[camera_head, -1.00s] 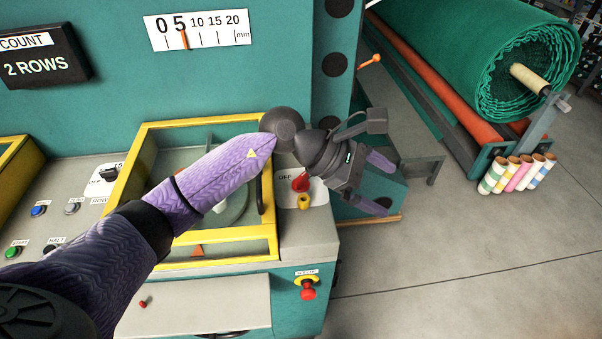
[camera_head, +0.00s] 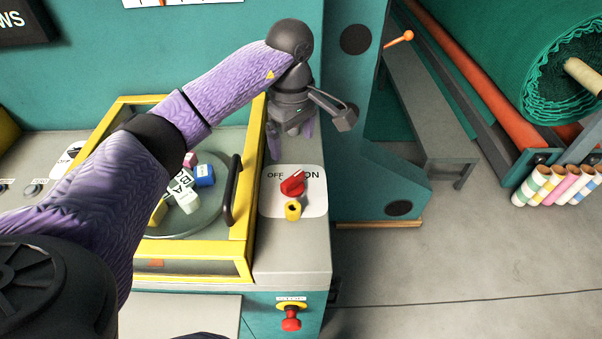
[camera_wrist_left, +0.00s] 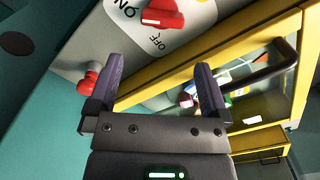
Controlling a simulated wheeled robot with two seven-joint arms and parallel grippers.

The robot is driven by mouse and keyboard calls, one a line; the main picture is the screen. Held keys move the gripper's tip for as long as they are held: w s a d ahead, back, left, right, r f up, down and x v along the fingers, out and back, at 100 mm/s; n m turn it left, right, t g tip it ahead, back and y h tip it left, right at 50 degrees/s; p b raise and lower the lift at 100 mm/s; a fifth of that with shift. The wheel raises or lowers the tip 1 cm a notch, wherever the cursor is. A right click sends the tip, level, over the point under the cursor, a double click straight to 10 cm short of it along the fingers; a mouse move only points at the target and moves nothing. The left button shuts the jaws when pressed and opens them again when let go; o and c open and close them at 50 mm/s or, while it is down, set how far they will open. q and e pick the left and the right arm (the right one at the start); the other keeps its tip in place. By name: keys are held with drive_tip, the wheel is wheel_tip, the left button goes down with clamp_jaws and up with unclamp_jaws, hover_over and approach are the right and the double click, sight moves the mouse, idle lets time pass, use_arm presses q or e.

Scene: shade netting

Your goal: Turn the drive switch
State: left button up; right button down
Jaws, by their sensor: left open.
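The drive switch is a red knob (camera_head: 292,185) on a white plate (camera_head: 312,207) marked OFF and ON, on the grey panel right of the yellow-framed window. I cannot tell surely which mark it points to. My left gripper (camera_head: 290,132) is open and empty, behind the knob and apart from it, fingers pointing down. In the left wrist view the knob (camera_wrist_left: 163,14) is at the top edge, beyond the open fingers (camera_wrist_left: 157,76). My right gripper is not in view.
A yellow part with a dark hole (camera_head: 293,210) sits just in front of the knob. The yellow frame (camera_head: 243,235) with a black handle (camera_head: 232,190) borders the panel on the left. A red button (camera_head: 291,318) is on the front face. A teal post (camera_head: 350,120) stands right of the gripper.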

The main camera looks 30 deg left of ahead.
sight(292, 177)
use_arm(q)
drive_tip(key=f, duration=0.9)
drive_tip(key=shift+s+f+b, duration=0.1)
drive_tip(key=shift+s+b, duration=0.15)
drive_tip(key=shift+b, duration=0.05)
drive_tip(key=c, duration=1)
